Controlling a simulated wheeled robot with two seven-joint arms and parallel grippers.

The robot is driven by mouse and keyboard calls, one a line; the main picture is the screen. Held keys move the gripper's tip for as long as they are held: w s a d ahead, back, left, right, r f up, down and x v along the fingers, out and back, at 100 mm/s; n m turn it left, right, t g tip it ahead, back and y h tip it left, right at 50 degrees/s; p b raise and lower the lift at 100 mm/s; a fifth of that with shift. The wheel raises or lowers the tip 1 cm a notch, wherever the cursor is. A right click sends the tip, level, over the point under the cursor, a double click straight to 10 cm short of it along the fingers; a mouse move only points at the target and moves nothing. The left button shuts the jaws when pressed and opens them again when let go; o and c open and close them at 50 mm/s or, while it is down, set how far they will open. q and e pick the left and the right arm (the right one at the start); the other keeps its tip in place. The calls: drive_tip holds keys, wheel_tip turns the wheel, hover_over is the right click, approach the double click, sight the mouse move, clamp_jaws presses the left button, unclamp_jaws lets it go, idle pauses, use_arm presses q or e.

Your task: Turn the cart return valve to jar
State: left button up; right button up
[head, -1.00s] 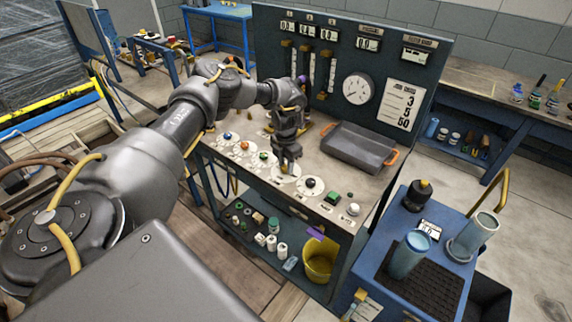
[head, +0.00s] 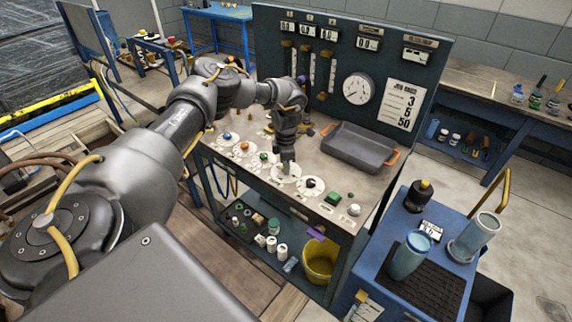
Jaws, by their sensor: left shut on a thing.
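A row of round white dials with coloured knobs runs along the front of the grey bench top (head: 258,125). My left gripper (head: 287,165) points down and is shut on the knob of one white dial (head: 286,175), between the green knob (head: 264,157) and the black knob (head: 311,183). The fingers hide that knob, so its colour and pointing direction cannot be told. Dial labels are too small to read, so I cannot tell which is the cart return valve. A bluish jar (head: 409,258) stands on a black mat on the blue cart (head: 392,285). My right gripper is out of view.
A grey tray with orange handles (head: 358,148) lies on the bench, right of my gripper. A gauge panel (head: 385,60) rises behind. A green button (head: 333,197) and a white knob (head: 353,209) sit at the right front. A second jar (head: 477,234) stands tilted on the cart.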

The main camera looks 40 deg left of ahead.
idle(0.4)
use_arm(q)
drive_tip(key=o, duration=1)
drive_tip(key=shift+c, duration=0.2)
wheel_tip(320, 180, up, 11)
drive_tip(key=b, duration=0.2)
drive_tip(key=shift+f, duration=0.1)
